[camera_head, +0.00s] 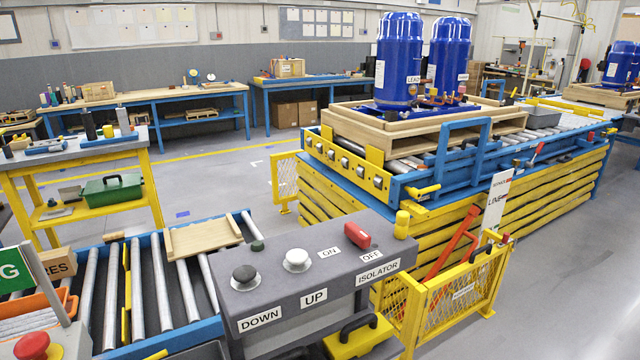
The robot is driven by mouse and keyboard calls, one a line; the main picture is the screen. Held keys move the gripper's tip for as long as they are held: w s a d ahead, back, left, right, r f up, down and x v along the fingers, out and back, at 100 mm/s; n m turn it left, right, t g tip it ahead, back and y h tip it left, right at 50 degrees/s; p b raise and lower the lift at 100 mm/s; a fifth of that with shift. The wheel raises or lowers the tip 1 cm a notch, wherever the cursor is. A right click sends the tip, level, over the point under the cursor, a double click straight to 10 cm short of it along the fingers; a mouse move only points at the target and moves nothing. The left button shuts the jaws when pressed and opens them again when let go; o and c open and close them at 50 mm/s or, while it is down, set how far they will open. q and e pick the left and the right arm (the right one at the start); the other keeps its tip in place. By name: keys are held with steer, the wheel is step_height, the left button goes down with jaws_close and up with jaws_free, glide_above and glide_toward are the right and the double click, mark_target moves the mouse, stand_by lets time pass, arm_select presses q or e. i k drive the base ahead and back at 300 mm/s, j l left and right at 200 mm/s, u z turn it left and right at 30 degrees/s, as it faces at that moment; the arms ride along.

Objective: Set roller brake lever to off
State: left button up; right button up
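No lever in view carries a readable roller brake label, so I cannot tell which one it is. A small red-tipped lever (538,152) stands on the side of the blue roller conveyor (405,184). A yellow handle (424,190) sticks out at that conveyor's near corner. A long red bar (452,243) leans behind the yellow gate. On the grey control box (330,262), a red isolator handle (358,235) lies near the ON and OFF labels. Neither of my grippers is in view.
The control box has a black DOWN button (244,274) and a white UP button (297,260). A yellow mesh gate (462,293) stands right of it. Blue compressors (398,58) stand on a wooden pallet (375,137). Grey floor (580,270) is clear at right.

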mark_target(531, 165)
steer(key=i+l+z, duration=0.3)
steer(key=i+l, duration=0.5)
steer(key=l, duration=0.25)
steer(key=i+l+z, duration=0.25)
steer(key=i+l, duration=0.6)
steer(key=i+z, duration=0.4)
steer(key=i, duration=1.15)
steer(key=i+l+u, duration=0.1)
steer(key=u, duration=0.35)
steer(key=i+l+u, duration=0.15)
steer(key=u, duration=0.25)
steer(key=i+l+u, duration=0.1)
steer(key=l+u, duration=0.15)
steer(key=u, duration=0.2)
steer(key=l+u, duration=0.2)
steer(key=u, duration=0.25)
steer(key=l+u, duration=0.25)
steer(key=l, duration=0.6)
steer(key=l+u, duration=0.25)
steer(key=l, duration=0.55)
steer(key=k+l+u, duration=0.1)
steer(key=l+u, duration=0.15)
steer(key=l, duration=0.6)
